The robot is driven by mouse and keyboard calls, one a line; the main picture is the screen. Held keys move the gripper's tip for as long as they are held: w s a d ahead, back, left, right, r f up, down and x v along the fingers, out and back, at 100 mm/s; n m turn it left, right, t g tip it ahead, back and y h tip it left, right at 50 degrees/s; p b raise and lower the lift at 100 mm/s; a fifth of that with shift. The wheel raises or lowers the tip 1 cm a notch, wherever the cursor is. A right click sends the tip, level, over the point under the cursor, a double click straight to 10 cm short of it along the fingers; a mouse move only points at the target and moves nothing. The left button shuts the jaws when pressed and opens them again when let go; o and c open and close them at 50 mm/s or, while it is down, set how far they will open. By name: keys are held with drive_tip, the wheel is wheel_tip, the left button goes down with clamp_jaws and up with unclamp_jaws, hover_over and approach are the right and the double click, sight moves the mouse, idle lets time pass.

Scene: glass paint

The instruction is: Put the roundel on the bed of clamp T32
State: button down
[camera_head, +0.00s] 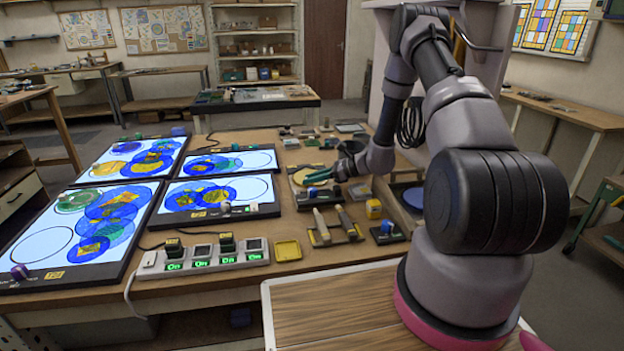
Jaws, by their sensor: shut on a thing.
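My gripper (321,174) is low over the worktable, just right of the light panels. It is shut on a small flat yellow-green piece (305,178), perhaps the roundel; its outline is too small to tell. Round coloured glass pieces lie on the lit panels, such as a green one (76,201). Small yellow tags mark the panels, one of them at the front left panel (54,275). I cannot read T32 on any tag, so the clamp is not identified.
A power strip (202,259) with green displays and a yellow tray (288,250) lie at the table's front. Small items crowd the back.

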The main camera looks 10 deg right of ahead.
drive_tip(key=shift+f, duration=0.15)
drive_tip(key=c, duration=0.7)
unclamp_jaws()
